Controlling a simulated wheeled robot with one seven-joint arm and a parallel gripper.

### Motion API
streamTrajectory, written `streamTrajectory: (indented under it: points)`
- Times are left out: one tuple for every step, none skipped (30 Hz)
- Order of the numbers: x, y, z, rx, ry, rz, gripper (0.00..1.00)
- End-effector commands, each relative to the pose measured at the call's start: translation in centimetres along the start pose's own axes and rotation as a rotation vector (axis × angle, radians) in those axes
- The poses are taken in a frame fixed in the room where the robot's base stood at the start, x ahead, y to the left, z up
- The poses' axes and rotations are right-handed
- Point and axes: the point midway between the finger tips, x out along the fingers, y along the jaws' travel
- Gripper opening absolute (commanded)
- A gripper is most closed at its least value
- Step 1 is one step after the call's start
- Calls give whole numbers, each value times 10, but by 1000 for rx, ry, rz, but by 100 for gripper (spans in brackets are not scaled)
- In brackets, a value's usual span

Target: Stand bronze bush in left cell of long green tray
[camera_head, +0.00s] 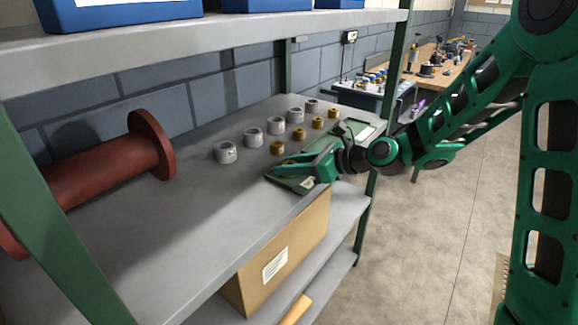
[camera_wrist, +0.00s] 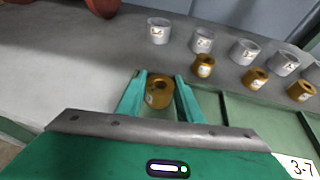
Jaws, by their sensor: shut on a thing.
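My gripper (camera_head: 284,168) reaches over the shelf's front edge. In the wrist view my gripper (camera_wrist: 158,88) is shut on a bronze bush (camera_wrist: 158,97), which stands about upright between the two green fingers. The bush has a dark hole in its top and a pale label on its side. The long green tray (camera_head: 358,134) lies along the shelf's front edge, partly hidden by my gripper. In the wrist view the tray (camera_wrist: 245,110) shows dividers. The held bush is at its left end cell; I cannot tell whether it touches the cell floor.
Several bronze bushes (camera_head: 277,148) stand in a row behind the tray. Several grey labelled rings (camera_head: 225,152) stand behind them. A red flanged spool (camera_head: 110,165) lies at the left. An upper shelf (camera_head: 200,32) with blue bins is overhead. The shelf's middle is bare.

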Motion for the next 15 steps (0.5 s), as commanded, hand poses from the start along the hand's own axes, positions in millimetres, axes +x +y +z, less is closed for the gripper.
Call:
streamTrajectory:
  points:
    - [0, 0, 1, -1, -1, 0, 0]
    - [0, 0, 0, 0, -1, 0, 0]
    - [0, 0, 0, 0, -1, 0, 0]
    - [1, 0, -1, 0, -1, 0, 0]
    - [1, 0, -2, 0, 0, 0, 37]
    - [1, 0, -2, 0, 0, 0, 40]
    - [1, 0, -1, 0, 0, 0, 40]
    - [1, 0, -2, 0, 0, 0, 40]
    - [1, 0, -1, 0, 0, 0, 40]
    - [1, 0, -1, 0, 0, 0, 40]
    - [1, 0, -1, 0, 0, 0, 40]
    - [1, 0, -1, 0, 0, 1, 40]
    - [1, 0, -1, 0, 0, 1, 40]
    - [1, 0, -1, 0, 0, 1, 40]
    - [1, 0, 0, -1, 0, 1, 40]
